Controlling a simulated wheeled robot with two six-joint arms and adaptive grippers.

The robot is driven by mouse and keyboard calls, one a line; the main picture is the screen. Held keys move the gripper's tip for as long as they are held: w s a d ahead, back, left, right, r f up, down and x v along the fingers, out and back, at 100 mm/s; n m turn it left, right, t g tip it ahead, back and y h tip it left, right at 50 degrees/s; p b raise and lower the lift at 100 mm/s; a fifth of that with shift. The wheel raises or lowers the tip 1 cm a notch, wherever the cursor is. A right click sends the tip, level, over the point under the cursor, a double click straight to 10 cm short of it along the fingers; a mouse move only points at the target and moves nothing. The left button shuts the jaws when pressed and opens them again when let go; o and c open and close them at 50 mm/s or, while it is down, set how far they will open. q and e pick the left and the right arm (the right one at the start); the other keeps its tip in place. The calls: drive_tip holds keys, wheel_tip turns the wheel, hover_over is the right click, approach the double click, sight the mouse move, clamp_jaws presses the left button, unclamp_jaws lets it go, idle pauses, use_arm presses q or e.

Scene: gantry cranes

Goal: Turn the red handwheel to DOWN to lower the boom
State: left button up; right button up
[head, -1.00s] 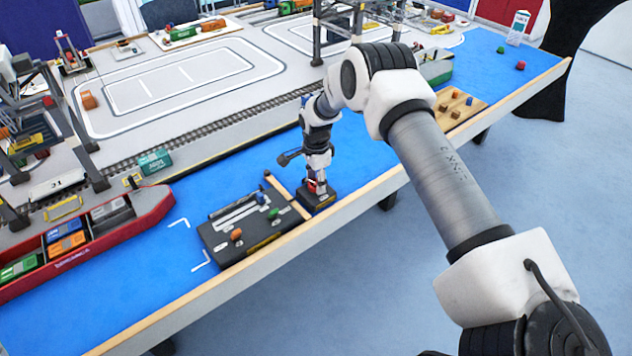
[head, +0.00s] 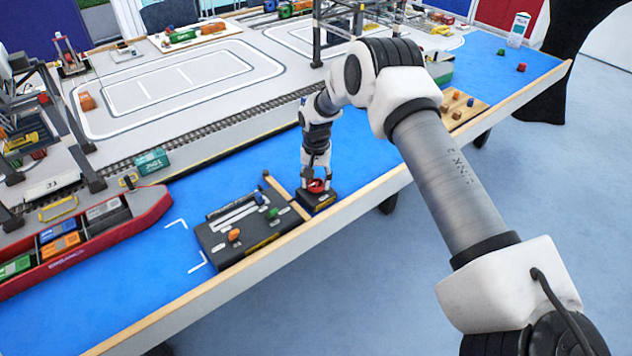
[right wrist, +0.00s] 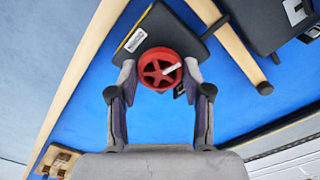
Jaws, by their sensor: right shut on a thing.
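The red handwheel (head: 316,186) sits on a small black box (head: 324,202) at the front edge of the blue table. In the right wrist view the handwheel (right wrist: 160,69) shows its spokes and a white pointer mark aimed to the upper right. My right gripper (head: 316,178) comes down on the wheel from above. In the right wrist view its two fingers (right wrist: 160,85) stand on opposite sides of the rim, shut on it. The label on the box (right wrist: 136,40) is too small to read. My left gripper is not in view.
A black control panel (head: 215,240) with orange and green knobs lies left of the box. A wooden strip with a dark ball end (head: 285,193) runs between them. A red ship (head: 150,205) with containers lies at left. A wooden tray (head: 475,103) stands at right.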

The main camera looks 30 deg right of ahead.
sight(316, 183)
drive_tip(key=n+b, duration=0.1)
drive_tip(key=n, duration=0.4)
drive_tip(key=shift+f+n, duration=0.1)
drive_tip(key=shift+n, duration=0.2)
drive_tip(key=n+b, duration=0.1)
drive_tip(key=n, duration=0.8)
drive_tip(key=shift+n+b, duration=0.35)
drive_tip(key=shift+n, duration=0.05)
drive_tip(key=n, duration=0.4)
drive_tip(key=shift+n+b, duration=0.3)
drive_tip(key=shift+n, duration=0.1)
drive_tip(key=o, duration=1.2)
drive_tip(key=shift+c, duration=0.2)
wheel_tip(316, 183, up, 12)
